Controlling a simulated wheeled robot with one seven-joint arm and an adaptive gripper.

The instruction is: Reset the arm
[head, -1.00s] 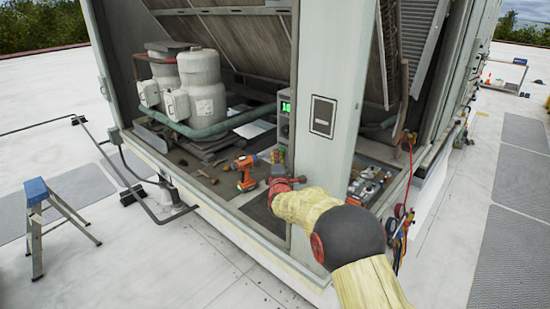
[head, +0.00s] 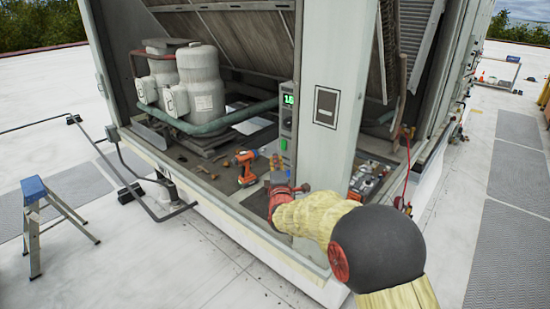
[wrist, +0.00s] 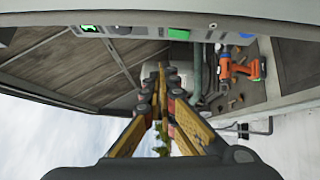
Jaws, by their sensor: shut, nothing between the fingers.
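My gripper (head: 284,194) shows in the head view at the front of the open cooler bay, left of the pale corner post (head: 330,110). My arm, in a yellowish sleeve with a dark round joint, reaches to it from the lower right. In the wrist view my gripper (wrist: 160,82) has its yellow and dark fingers brought together at the tips, with nothing seen held between them. Its fingertips are small and partly hidden in the head view.
An orange drill (head: 246,166) lies in the bay with small loose parts. Grey-white compressors (head: 201,82) stand behind. A control box with a green display (head: 288,100) is beside the post. A blue-topped stepladder (head: 35,190) stands left on open roof.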

